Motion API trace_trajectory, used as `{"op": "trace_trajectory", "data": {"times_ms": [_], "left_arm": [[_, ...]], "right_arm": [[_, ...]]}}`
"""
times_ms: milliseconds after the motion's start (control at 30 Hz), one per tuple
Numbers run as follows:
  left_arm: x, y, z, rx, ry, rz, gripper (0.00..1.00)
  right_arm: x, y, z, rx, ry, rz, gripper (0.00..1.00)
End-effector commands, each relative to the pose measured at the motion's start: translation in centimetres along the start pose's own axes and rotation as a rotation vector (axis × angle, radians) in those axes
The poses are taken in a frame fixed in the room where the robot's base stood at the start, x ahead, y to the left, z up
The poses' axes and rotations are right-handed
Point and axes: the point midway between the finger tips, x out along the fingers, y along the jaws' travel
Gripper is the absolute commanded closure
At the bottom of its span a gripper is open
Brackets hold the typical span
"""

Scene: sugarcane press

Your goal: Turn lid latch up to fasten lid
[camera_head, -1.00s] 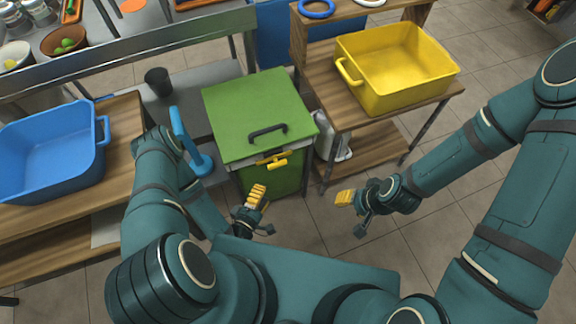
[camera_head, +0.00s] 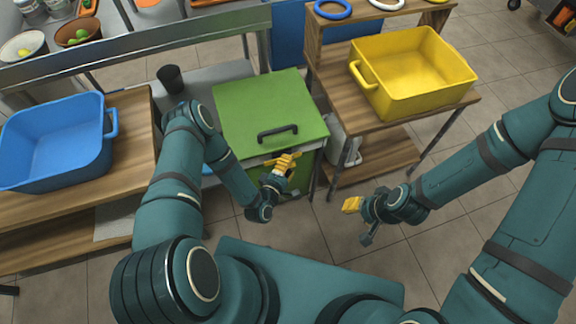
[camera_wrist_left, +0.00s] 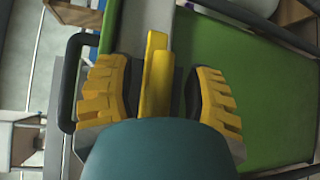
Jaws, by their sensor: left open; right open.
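The green box's lid (camera_head: 268,105) is down, with a black handle (camera_head: 278,131) near its front edge. The yellow lid latch (camera_wrist_left: 156,75) shows in the left wrist view between the two yellow fingers of my left gripper (camera_wrist_left: 160,95). The fingers stand apart on either side of it, with visible gaps. In the head view my left gripper (camera_head: 282,165) is at the front of the box and hides most of the latch. My right gripper (camera_head: 352,204) is open and empty over the floor, right of the box.
A yellow tub (camera_head: 412,75) stands on a wooden shelf unit (camera_head: 345,115) right of the box. A blue tub (camera_head: 55,145) stands on a wooden table at the left. A dark cup (camera_head: 171,79) is behind my left arm. The floor in front of the box is clear.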

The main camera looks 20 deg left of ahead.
Motion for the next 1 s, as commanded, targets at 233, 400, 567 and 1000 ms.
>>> {"op": "trace_trajectory", "data": {"times_ms": [233, 400, 567, 1000], "left_arm": [[0.16, 0.03, -0.01, 0.0, 0.0, 0.0, 0.48], [0.14, 0.02, 0.0, 0.0, 0.0, 0.0, 0.87], [0.15, 0.05, 0.0, 0.0, 0.0, 0.001, 1.0], [0.22, 0.26, 0.0, 0.043, 0.013, -0.04, 1.0]], "right_arm": [[0.01, 0.0, -0.01, 0.0, 0.0, 0.0, 0.53], [0.01, 0.0, -0.01, 0.0, 0.0, 0.0, 0.53], [0.01, 0.0, 0.0, 0.0, 0.0, 0.0, 0.53], [-0.63, -0.24, 0.04, 0.0, -0.003, 0.0, 0.53]]}}
